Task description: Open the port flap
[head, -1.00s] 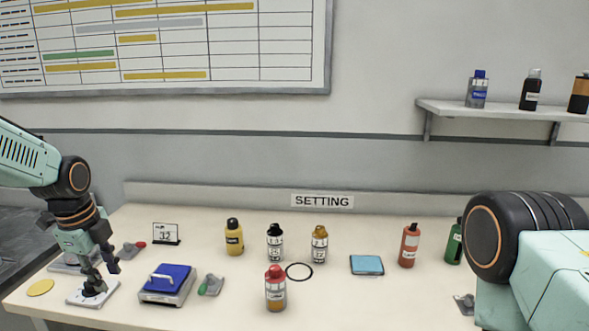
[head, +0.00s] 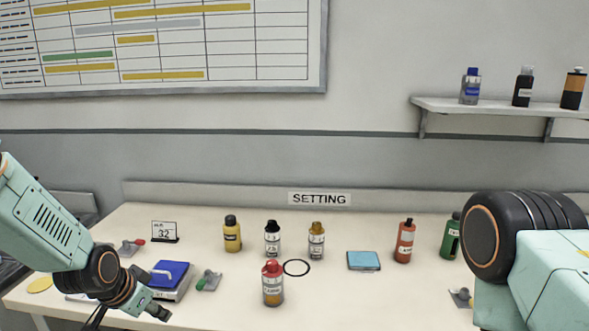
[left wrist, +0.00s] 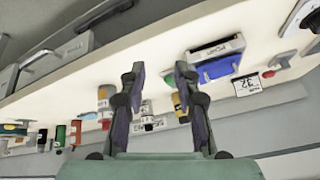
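The blue-topped device (head: 168,278) is close to my left arm, beside a grey tool with a green end (head: 208,281). A red-capped bottle (head: 272,284), a black ring (head: 296,267) and a blue pad (head: 363,260) are on the bench. Several bottles stand behind.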

